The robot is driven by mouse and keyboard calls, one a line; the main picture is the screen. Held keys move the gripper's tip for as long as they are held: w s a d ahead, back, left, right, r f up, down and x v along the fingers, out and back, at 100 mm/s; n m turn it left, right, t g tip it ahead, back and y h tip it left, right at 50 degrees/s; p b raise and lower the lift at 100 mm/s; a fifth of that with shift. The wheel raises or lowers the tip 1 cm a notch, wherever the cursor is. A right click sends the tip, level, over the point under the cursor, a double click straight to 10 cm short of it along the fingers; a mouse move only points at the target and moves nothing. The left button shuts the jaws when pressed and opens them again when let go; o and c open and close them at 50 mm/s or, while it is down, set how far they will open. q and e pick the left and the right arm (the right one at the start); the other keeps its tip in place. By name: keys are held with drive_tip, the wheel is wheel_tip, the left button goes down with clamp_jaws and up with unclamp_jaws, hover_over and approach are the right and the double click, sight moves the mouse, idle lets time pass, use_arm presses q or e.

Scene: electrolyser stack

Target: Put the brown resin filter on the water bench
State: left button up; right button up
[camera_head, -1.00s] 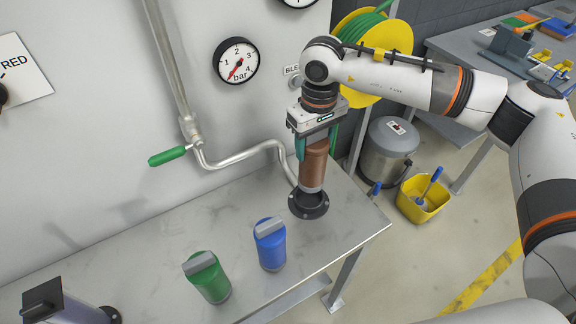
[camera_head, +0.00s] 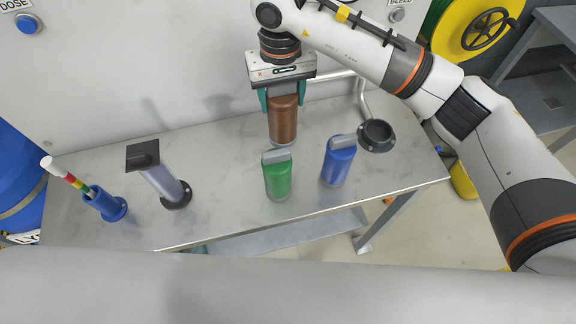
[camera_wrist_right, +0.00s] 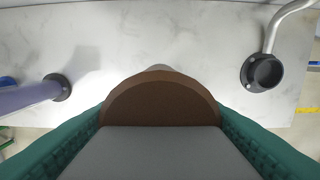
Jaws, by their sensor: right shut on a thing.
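The brown resin filter (camera_head: 283,120) is upright at the rear middle of the water bench (camera_head: 225,205). My right gripper (camera_head: 283,98) is shut on its top, with one green finger on each side. In the right wrist view the brown filter (camera_wrist_right: 160,100) fills the space between the fingers. I cannot tell whether its bottom touches the bench top. The black round socket (camera_head: 377,136) to its right is empty; it also shows in the right wrist view (camera_wrist_right: 263,71). My left gripper is not in view.
A green filter (camera_head: 277,178) and a blue filter (camera_head: 338,163) stand in front and to the right. A clear column with a black cap (camera_head: 160,180) and a blue holder with a striped stick (camera_head: 103,204) stand on the left. The bench between column and brown filter is clear.

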sight(282, 129)
wheel_tip(282, 129, down, 6)
drive_tip(key=shift+a+r+p, duration=0.1)
drive_tip(key=shift+p, duration=1.05)
wheel_tip(282, 129, down, 4)
drive_tip(key=shift+r+p, duration=0.15)
drive_tip(key=shift+p, duration=0.6)
drive_tip(key=shift+f+b, duration=0.3)
drive_tip(key=shift+b, duration=0.05)
drive_tip(key=o, duration=1.1)
